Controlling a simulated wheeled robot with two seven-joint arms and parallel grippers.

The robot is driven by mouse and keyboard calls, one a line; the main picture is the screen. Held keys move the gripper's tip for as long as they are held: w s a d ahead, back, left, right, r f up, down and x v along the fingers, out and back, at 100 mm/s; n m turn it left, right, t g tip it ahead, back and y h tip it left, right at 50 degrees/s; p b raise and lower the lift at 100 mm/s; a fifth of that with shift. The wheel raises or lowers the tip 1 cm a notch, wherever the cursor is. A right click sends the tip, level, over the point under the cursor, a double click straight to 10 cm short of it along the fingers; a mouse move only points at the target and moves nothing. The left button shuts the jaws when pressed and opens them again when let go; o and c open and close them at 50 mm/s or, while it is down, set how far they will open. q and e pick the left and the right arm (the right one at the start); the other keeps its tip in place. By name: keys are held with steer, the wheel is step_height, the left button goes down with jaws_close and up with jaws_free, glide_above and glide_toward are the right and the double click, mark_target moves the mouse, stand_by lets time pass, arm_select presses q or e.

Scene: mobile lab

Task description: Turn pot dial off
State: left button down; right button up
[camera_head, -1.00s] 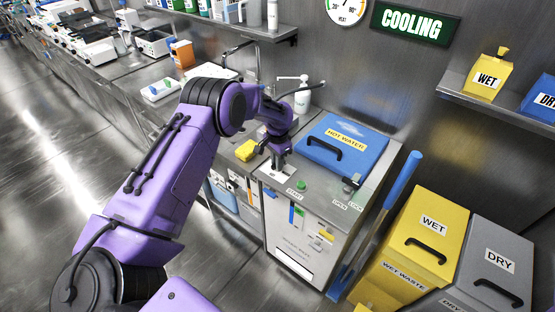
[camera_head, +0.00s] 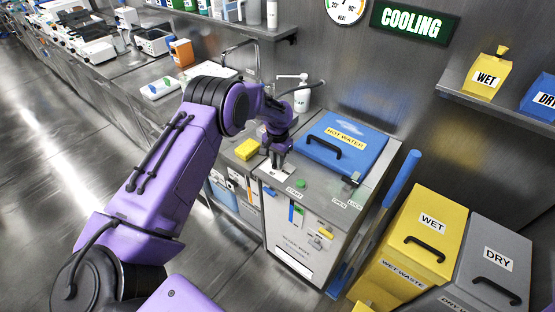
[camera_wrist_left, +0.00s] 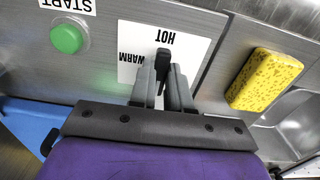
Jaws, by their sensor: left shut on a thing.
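The pot dial (camera_wrist_left: 162,62) is a black knob on a white plate marked HOT and WARM in the left wrist view. My left gripper (camera_wrist_left: 163,85) is shut on the dial, with a grey finger on either side of it. In the head view my left gripper (camera_head: 277,165) points down onto the front left of the steel top of the hot water pot (camera_head: 320,195). The arm hides part of the plate there. The pot's blue lid (camera_head: 358,143) is closed. My right gripper is not in view.
A green START button (camera_head: 300,183) is close to the gripper, and it also shows in the left wrist view (camera_wrist_left: 69,38). A yellow sponge (camera_head: 247,149) lies on the other side. A soap bottle (camera_head: 302,97) stands behind. Yellow wet (camera_head: 410,240) and grey dry bins stand to the right.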

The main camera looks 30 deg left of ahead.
arm_select(q)
steer(key=c, duration=1.1)
jaws_free()
steer(key=shift+r, duration=0.15)
step_height(320, 180, up, 10)
steer(key=shift+r+b, duration=0.15)
steer(key=shift+b, duration=1)
